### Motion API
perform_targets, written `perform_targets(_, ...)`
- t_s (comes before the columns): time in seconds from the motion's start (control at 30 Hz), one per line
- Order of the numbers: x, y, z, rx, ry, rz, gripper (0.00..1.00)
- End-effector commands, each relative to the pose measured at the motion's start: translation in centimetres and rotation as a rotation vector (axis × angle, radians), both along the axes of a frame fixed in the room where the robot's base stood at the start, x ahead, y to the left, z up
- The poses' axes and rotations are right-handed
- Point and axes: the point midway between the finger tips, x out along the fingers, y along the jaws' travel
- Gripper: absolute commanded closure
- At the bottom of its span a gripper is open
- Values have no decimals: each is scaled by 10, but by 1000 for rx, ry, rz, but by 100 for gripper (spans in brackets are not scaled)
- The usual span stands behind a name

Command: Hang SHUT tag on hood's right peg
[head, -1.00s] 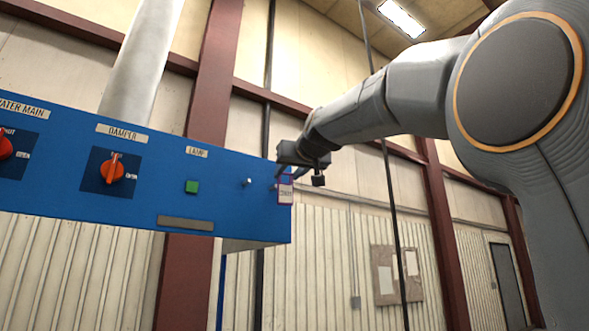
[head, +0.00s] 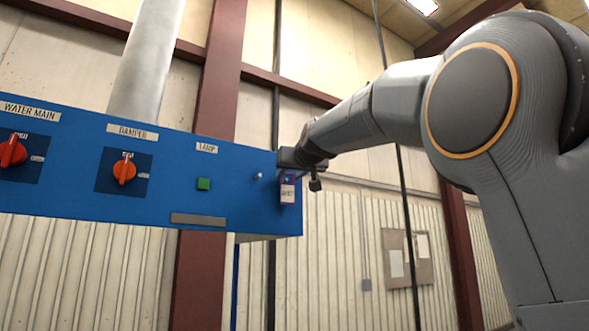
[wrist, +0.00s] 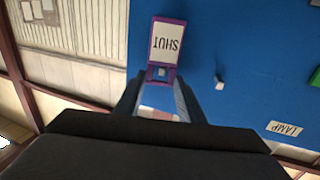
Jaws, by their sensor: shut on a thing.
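The SHUT tag (head: 287,194) has a purple-red frame and a white face. It hangs below my gripper (head: 289,172), before the right end of the blue hood (head: 235,210). In the wrist view the tag (wrist: 165,42) reads SHUT upside down, and the fingers of my gripper (wrist: 160,90) are shut on its framed end. A small grey peg end (wrist: 162,72) shows within the tag's opening; I cannot tell how far it passes through. The hood's other peg (head: 258,176) is bare, and it also shows in the wrist view (wrist: 218,82).
The hood's face carries a green lamp button (head: 203,184), an orange damper knob (head: 124,169) and a red water main knob (head: 13,151). A pale pipe (head: 146,60) rises behind it. Right of the hood is open space before the wall.

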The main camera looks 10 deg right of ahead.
Motion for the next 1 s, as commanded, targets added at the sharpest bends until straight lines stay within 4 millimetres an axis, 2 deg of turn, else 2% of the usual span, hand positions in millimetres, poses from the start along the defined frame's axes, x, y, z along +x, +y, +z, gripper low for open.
perform_targets(0.43, 20, 7, -8, 0, 2, 0, 86)
perform_targets(1.0, 25, 8, -15, 0, 6, 1, 86)
